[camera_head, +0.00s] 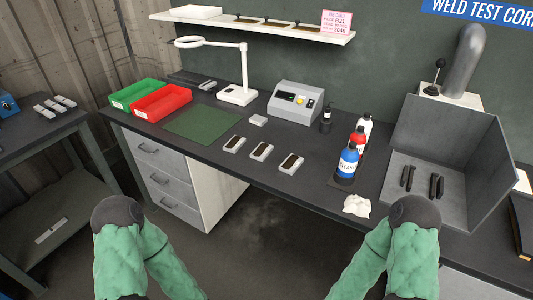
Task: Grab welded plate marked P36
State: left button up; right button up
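Three small pale plates with dark centres lie in a row on the dark workbench: a left plate (234,144), a middle plate (262,151) and a right plate (291,163). Their markings are too small to read, so I cannot tell which is P36. More dark-topped plates (277,24) lie on the wall shelf, also unreadable. Several light pieces (54,106) lie on the side table at left. My two green-sleeved arms are bent at the bottom of the picture. Neither gripper shows; both are outside the view.
The workbench (330,190) holds a green tray (134,94), a red tray (162,101), a green mat (203,124), a magnifier lamp (238,95), a grey device (296,102), bottles (347,163) and a crumpled white cloth (357,205). A grey metal booth (440,140) stands at right. The floor in front is clear.

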aim_at(235, 142)
jog(key=i+j, duration=0.15)
jog(key=j, duration=0.2)
jog(key=i+j, duration=0.2)
jog(key=j, duration=0.15)
jog(key=i+j+u, duration=0.1)
jog(key=j, duration=0.25)
jog(key=i, duration=0.05)
